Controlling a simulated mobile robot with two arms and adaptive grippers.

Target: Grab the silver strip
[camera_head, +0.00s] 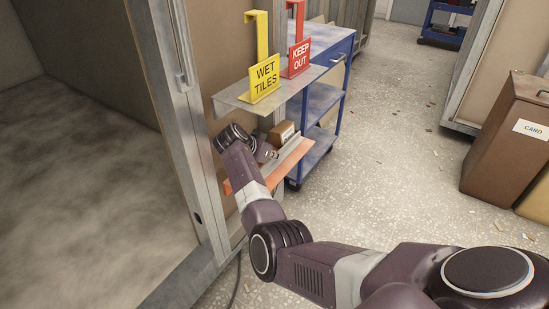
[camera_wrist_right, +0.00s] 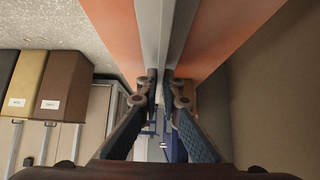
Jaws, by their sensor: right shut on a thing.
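The silver strip (camera_head: 291,161) lies lengthwise on the orange lower shelf (camera_head: 284,173). My right gripper (camera_head: 269,152) is at the strip's wall side, partly hidden by its own wrist in the head view. In the right wrist view the silver strip (camera_wrist_right: 165,35) runs straight up the picture, with the orange shelf (camera_wrist_right: 113,38) on both sides of it. The right gripper's fingers (camera_wrist_right: 165,82) are closed on the strip. My left gripper is not in view.
Above is a grey shelf (camera_head: 243,104) with a yellow WET TILES sign (camera_head: 264,80) and a red KEEP OUT sign (camera_head: 298,58). A small cardboard box (camera_head: 282,133) is behind the gripper. A blue cart (camera_head: 327,100) stands close behind.

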